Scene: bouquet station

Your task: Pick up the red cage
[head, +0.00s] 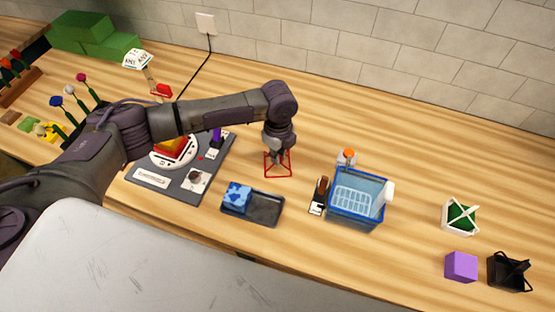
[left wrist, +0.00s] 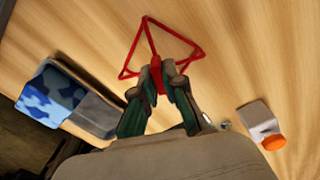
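The red cage (head: 279,174) is a small open wire frame above the middle of the wooden counter. My left gripper (head: 276,156) points down over it, with its fingertips at the cage's top. In the left wrist view the fingers (left wrist: 158,76) are closed on the narrow red top of the cage (left wrist: 151,42), one finger on each side. The cage's thin bars spread out beyond the fingertips. I cannot tell whether its base touches the counter. My right gripper is not in view.
A black tray with a blue patterned block (head: 236,196) lies in front of the cage. A blue basket (head: 357,222) and an orange-capped bottle (head: 346,158) stand to the right. Farther right are a white cage (head: 460,231), a purple cube (head: 461,266) and a black item (head: 508,275).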

